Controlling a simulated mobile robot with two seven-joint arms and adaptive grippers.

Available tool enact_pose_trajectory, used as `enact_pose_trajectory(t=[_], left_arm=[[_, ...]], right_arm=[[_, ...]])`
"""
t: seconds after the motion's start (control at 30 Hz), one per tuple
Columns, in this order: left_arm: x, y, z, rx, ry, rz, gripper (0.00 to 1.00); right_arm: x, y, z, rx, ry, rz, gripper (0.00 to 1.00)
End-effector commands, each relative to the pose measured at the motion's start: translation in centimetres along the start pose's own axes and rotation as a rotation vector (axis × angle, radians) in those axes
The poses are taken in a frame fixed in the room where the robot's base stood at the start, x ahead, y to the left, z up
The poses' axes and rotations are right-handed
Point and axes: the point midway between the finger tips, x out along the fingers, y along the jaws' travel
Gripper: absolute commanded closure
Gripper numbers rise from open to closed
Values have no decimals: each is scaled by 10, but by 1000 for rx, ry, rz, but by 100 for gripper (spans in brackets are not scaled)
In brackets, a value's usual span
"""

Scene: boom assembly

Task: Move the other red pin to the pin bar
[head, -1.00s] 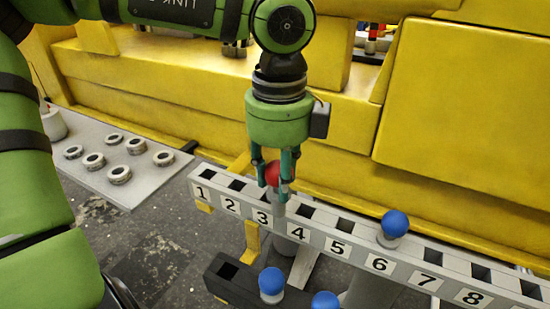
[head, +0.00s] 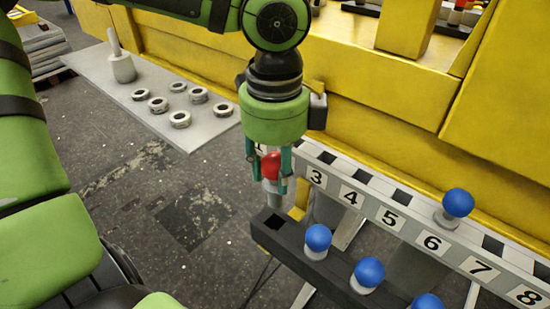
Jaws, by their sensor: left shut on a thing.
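My left gripper (head: 268,178) is shut on the red pin (head: 271,166), with its fingers on both sides of the red ball. The pin hangs upright, its grey shaft pointing down. In the picture its tip is just above the empty square hole at the left end of the dark pin bar (head: 320,268); whether it touches the bar I cannot tell. Several blue-topped pins stand in the dark bar to the right, the nearest being a blue pin (head: 318,240). Behind is the grey numbered bar (head: 400,212), with its low numbers hidden by the gripper. My right gripper is not in view.
Another blue pin (head: 456,206) stands in the numbered bar, above number 6. A yellow machine body (head: 370,95) rises behind it. A grey plate (head: 188,136) with several metal rings lies at the left. Open floor lies between the plate and the dark bar.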

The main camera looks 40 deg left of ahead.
Motion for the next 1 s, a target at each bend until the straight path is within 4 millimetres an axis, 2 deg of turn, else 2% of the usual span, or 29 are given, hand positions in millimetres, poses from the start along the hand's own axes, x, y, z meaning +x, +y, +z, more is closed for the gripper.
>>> enact_pose_trajectory(t=[0.43, 1.0], left_arm=[[33, 0, 0, 0, 2, -1, 100], [39, 0, 0, 0, 2, -3, 100]], right_arm=[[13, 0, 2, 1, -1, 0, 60], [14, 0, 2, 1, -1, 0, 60]])
